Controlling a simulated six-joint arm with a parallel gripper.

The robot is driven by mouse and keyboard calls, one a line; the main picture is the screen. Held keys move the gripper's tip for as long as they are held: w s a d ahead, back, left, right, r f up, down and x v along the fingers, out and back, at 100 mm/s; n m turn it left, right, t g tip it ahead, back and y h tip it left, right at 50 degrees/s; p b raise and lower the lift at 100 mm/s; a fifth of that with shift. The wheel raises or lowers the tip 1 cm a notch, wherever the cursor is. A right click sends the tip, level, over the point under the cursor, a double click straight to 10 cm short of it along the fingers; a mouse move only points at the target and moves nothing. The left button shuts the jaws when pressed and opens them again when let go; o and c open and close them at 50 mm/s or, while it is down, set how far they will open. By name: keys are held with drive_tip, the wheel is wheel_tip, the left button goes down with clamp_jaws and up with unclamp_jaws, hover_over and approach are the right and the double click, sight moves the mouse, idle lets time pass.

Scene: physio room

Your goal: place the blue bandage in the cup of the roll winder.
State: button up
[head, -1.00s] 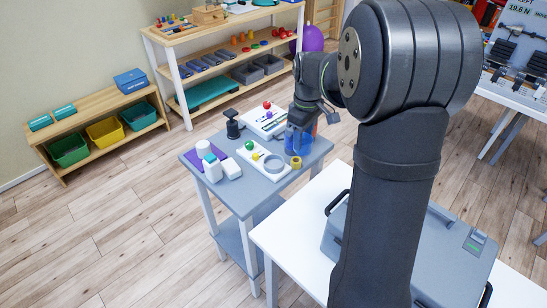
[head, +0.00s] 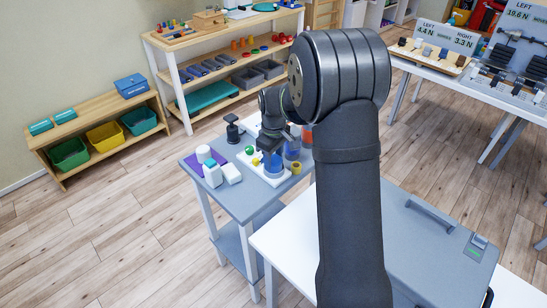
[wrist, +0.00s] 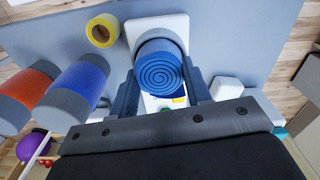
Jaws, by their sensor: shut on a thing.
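My gripper (wrist: 162,92) is shut on the blue bandage (wrist: 160,72), a roll whose spiral end faces the wrist camera. In the head view my gripper (head: 270,145) holds the blue bandage (head: 273,162) upright over the white plate of the roll winder (head: 252,160). The winder's white plate also shows in the wrist view (wrist: 178,25). A grey rim (wrist: 157,44) shows around the far side of the bandage and looks like the winder's cup. The bandage hides most of the cup, so I cannot tell how deep it sits.
A second blue roll (wrist: 84,78) and an orange roll (wrist: 32,84), both with grey parts, stand beside the plate. White boxes (head: 231,173) and a dark stand (head: 233,129) share the grey table (head: 240,201).

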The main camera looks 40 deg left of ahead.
sight(273, 159)
drive_tip(key=o, duration=1)
drive_tip(key=shift+f, duration=0.15)
wheel_tip(273, 159, up, 12)
drive_tip(key=shift+r, duration=0.2)
drive_tip(key=shift+f, duration=4.2)
